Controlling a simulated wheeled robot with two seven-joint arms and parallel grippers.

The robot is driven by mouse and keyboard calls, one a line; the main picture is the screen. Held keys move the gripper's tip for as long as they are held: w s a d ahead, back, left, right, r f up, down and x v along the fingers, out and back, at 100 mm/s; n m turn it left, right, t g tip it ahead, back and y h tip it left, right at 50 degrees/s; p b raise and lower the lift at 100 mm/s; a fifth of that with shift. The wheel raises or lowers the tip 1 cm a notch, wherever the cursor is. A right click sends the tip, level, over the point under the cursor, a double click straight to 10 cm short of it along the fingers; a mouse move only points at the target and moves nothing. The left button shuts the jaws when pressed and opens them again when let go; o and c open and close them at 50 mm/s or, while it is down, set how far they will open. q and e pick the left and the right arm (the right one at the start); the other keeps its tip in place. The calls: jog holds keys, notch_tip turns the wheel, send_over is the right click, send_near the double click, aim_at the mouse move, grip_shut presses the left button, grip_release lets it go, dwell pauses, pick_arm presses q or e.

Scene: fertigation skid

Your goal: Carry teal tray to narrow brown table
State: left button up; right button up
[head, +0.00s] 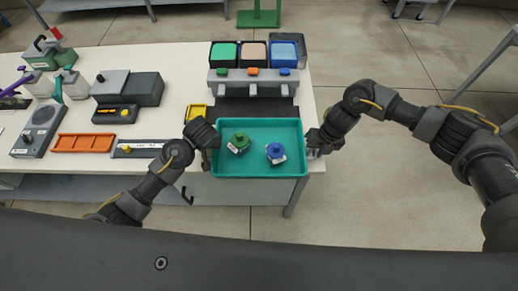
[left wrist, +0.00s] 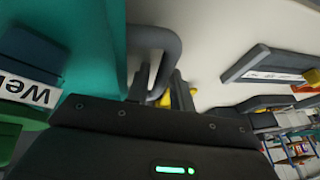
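The teal tray (head: 260,172) is at the front right end of the white table, its front wall close to the table edge. I cannot tell whether it rests on the table or is just above it. Inside are a green-topped item (head: 239,143) and a blue-topped item (head: 276,152), both labelled. My left gripper (head: 208,150) is at its left side. In the left wrist view, the gripper's fingers (left wrist: 158,88) are close around the tray's grey loop handle (left wrist: 165,38). My right gripper (head: 314,148) is at the tray's right side; its fingers are too small to judge.
On the white table (head: 180,85), a rack with green, peach and blue bins (head: 253,58) stands behind the tray. An orange tray (head: 84,143), a grey device (head: 128,88) and a yellow box (head: 196,112) lie left. The floor (head: 370,50) right of the table is open.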

pick_arm(q)
jog(key=shift+f, duration=0.15)
pick_arm(e)
jog(key=shift+f, duration=0.2)
pick_arm(q)
jog(key=c, duration=0.4)
pick_arm(e)
jog(key=c, duration=0.4)
pick_arm(q)
grip_shut()
pick_arm(e)
grip_shut()
pick_arm(q)
jog(key=shift+r, duration=0.2)
pick_arm(e)
jog(key=shift+r, duration=0.2)
